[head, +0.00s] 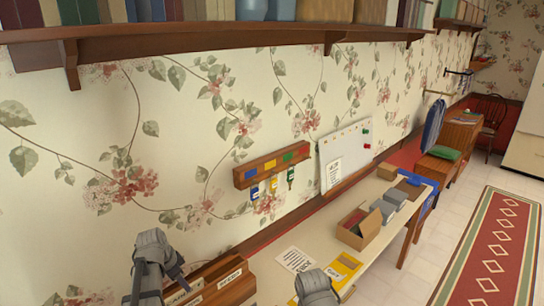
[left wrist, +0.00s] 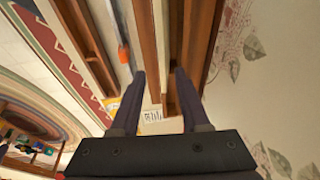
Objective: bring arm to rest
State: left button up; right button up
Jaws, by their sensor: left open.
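My left gripper (head: 152,268) is at the lower left in the head view, in front of the wallpapered wall and beside the wooden sorting rack (head: 205,288). In the left wrist view its two dark fingers (left wrist: 158,78) stand apart with nothing between them. A grey part of my right arm (head: 316,287) shows at the bottom edge of the head view, over the table. Its fingers cannot be made out.
A long table (head: 330,240) runs along the wall with a cardboard box (head: 362,230), papers (head: 296,259) and a yellow sheet (head: 343,268). A key rack (head: 272,165) and whiteboard (head: 345,150) are on the wall. A shelf (head: 200,32) hangs above. A red rug (head: 495,250) lies right.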

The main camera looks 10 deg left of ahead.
pick_arm(q)
jog(key=s+d+f+n+g+b, duration=0.1)
jog(key=s+d, duration=0.3)
jog(key=d, duration=0.5)
jog(key=s+d+f+n+g+y+b, duration=0.1)
jog(key=s+d+f+b, duration=0.2)
jog(key=d, duration=0.7)
jog(key=s+d+f+n+g+y+b, duration=0.1)
jog(key=s+d+f+n+b, duration=0.1)
jog(key=s+d, duration=0.5)
jog(key=d+f, duration=0.1)
jog(key=d, duration=0.1)
jog(key=shift+d+f, duration=0.35)
jog(key=shift+d, duration=0.05)
jog(key=shift+a, duration=0.15)
